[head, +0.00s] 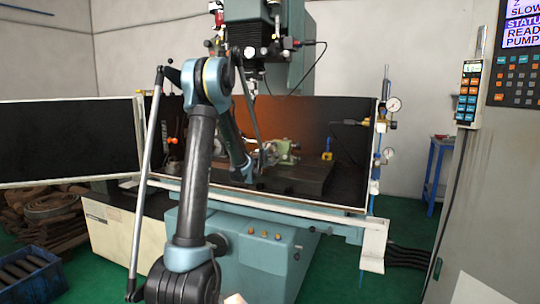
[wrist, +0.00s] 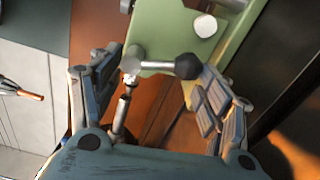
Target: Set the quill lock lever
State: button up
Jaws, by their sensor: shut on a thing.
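The green tailstock-like body (wrist: 180,25) fills the upper middle of the wrist view. It also shows small in the head view (head: 286,149), at the right end of the work on the machine table. A lever with a black ball knob (wrist: 188,66) and a pale shank runs sideways from a round metal hub (wrist: 132,62) on this body. My gripper (wrist: 158,80) has one finger by the hub and the other beside the knob. It is shut on the lever, though the exact contact is unclear. In the head view my arm largely hides the gripper.
A metal rod (wrist: 122,108) runs down from the hub between my fingers. The machine head (head: 248,40) hangs above the table. A dark splash guard (head: 335,120) with a gauge (head: 393,104) stands behind and right. A black panel (head: 65,143) stands at the left.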

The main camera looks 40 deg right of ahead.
jog(key=shift+s+f, duration=0.15)
dwell(0.6)
jog(key=o, duration=1.4)
jog(key=shift+f, duration=0.15)
jog(key=shift+s+a+r, duration=0.15)
jog(key=shift+s+r, duration=0.4)
jog(key=shift+s, duration=0.05)
jog(key=shift+f, duration=0.1)
jog(key=shift+v, duration=9.8)
jog(key=shift+w+a, duration=0.1)
jog(key=shift+a, duration=0.05)
jog(key=v, duration=1.1)
jog(key=shift+a, duration=0.4)
jog(key=shift+c, duration=0.6)
